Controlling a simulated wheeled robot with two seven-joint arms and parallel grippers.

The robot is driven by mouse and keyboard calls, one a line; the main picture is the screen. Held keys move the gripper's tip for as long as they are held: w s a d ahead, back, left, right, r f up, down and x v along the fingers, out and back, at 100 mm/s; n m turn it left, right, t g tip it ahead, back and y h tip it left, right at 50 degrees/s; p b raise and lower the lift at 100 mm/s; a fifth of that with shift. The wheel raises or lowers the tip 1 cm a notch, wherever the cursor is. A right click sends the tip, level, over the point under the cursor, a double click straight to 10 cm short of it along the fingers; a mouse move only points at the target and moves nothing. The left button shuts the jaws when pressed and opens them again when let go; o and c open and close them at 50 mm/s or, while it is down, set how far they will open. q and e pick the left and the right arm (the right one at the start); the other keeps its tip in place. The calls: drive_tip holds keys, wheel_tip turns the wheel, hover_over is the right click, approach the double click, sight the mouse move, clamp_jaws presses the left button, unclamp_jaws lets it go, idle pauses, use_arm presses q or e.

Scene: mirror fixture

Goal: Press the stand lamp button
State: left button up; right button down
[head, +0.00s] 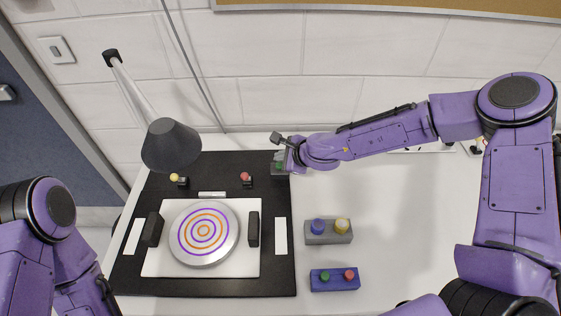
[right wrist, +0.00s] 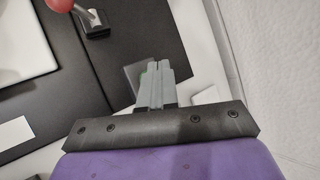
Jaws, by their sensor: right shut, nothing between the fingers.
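The stand lamp (head: 171,145) has a dark cone shade on a pale arm at the back left. A small dark box with a green button (head: 279,167) sits by the back right corner of the black mat. My right gripper (head: 280,156) is shut and empty, right at this box; its fingers partly cover the box. In the right wrist view the closed grey fingers (right wrist: 153,72) overlap a grey box with a sliver of green (right wrist: 143,73). Whether they touch the button I cannot tell. My left arm shows at the lower left, its gripper out of frame.
A round mirror fixture (head: 227,236) with orange and purple rings lies on a white plate on the black mat (head: 276,285). A grey box (head: 328,239) with blue and yellow buttons and a blue box (head: 334,283) with green and red buttons stand to the right.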

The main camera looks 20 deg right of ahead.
wheel_tip(320, 180, up, 5)
drive_tip(key=p, duration=0.4)
drive_tip(key=shift+r+p, duration=0.15)
drive_tip(key=shift+p, duration=0.25)
